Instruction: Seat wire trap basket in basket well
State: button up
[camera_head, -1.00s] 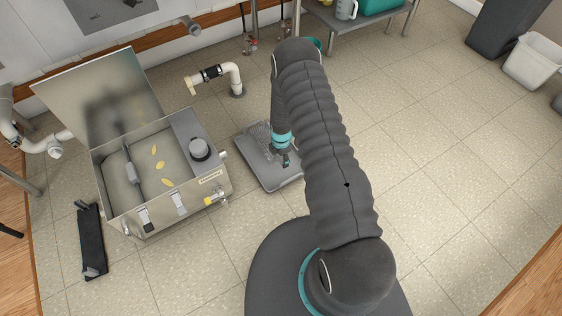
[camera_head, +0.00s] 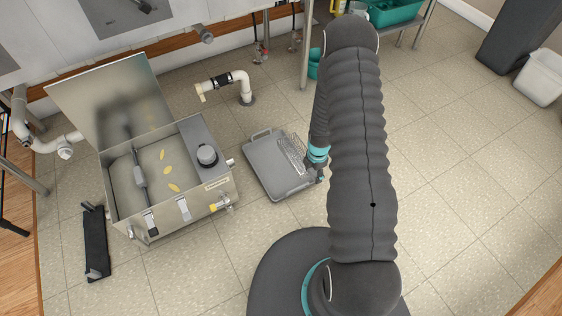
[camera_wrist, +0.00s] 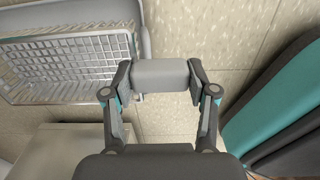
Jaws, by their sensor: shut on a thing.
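The wire basket (camera_head: 292,152) is a pale mesh basket over the right part of a grey tray (camera_head: 262,168). It also shows at the upper left of the wrist view (camera_wrist: 70,58). My gripper (camera_head: 319,177) is at the tray's right edge; in the wrist view its fingers (camera_wrist: 163,76) are shut on a grey grip block, which appears to be the basket's handle. The join to the basket is not clear. The steel trap box (camera_head: 170,212) stands open to the left, lid raised. I cannot tell the basket well apart inside it.
A white pipe elbow (camera_head: 240,78) rises behind. A black bar (camera_head: 95,242) lies left of the box.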

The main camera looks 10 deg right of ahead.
aim_at(301, 159)
jog(key=shift+w+a+f, duration=1.35)
jog(key=shift+w+f, duration=0.05)
jog(key=shift+f, duration=0.35)
jog(key=shift+w+a+f, duration=1.3)
jog(key=shift+w+f, duration=0.15)
jog(key=shift+f, duration=0.35)
jog(key=shift+w+a+f, duration=1.35)
jog(key=shift+w+f, duration=0.05)
jog(key=shift+f, duration=0.35)
jog(key=shift+f+b, duration=0.25)
jog(key=shift+b, duration=0.1)
jog(key=o, duration=1.5)
jog(key=shift+r, duration=0.1)
jog(key=shift+r+p, duration=0.1)
jog(key=shift+p, duration=0.45)
